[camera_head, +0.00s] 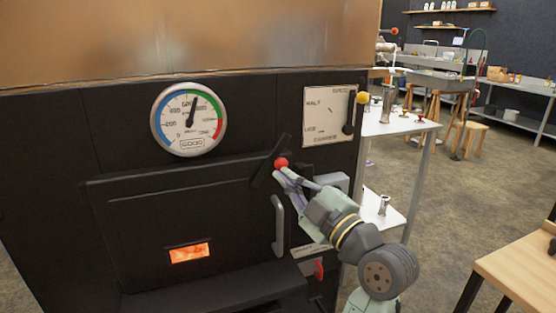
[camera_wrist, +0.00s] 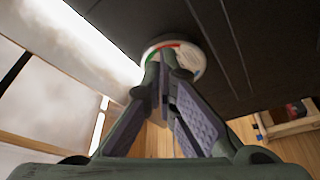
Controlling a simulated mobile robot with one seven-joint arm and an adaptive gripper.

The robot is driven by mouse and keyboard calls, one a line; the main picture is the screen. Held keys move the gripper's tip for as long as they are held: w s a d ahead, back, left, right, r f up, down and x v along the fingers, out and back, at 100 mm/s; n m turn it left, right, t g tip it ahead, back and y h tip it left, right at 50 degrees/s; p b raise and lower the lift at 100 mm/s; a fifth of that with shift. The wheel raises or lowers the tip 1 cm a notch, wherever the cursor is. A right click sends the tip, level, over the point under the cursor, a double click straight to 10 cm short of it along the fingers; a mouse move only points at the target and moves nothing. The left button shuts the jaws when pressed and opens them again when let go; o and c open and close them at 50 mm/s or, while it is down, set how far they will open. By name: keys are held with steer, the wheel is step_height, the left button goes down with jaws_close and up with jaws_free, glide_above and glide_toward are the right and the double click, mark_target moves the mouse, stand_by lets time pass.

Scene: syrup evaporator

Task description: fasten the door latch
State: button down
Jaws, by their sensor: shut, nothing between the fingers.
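The black firebox door (camera_head: 150,222) sits in the dark front of the evaporator, with a grey vertical handle (camera_head: 278,226) near its right edge. The door latch (camera_head: 262,174) is a black bar, tilted with its upper end to the right, above that handle. A red ball knob (camera_head: 281,163) shows at the bar. My gripper (camera_head: 281,175) is shut and empty, its fingertips just below the red knob. I cannot tell whether they touch it. In the wrist view my gripper's fingers (camera_wrist: 163,72) come together at the tips, and the latch cannot be made out there.
A round gauge (camera_head: 188,119) is above the door and also shows in the wrist view (camera_wrist: 192,58). An orange glow shows in a small window (camera_head: 190,253). A red switch (camera_head: 318,269) is low right.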

steer(key=shift+s, duration=0.1)
steer(key=p+x, duration=0.3)
steer(key=x, duration=0.7)
steer(key=shift+w+d+f+p, duration=0.25)
steer(key=shift+d+f, duration=0.35)
steer(key=shift+d, duration=0.15)
steer(key=shift+w+d+f+p, duration=0.25)
steer(key=shift+d+f, duration=0.3)
steer(key=shift+d, duration=0.15)
steer(key=shift+d, duration=0.1)
steer(key=shift+w+d+f+m+b, duration=0.1)
steer(key=shift+d+m+b, duration=0.1)
steer(key=shift+m+b, duration=0.35)
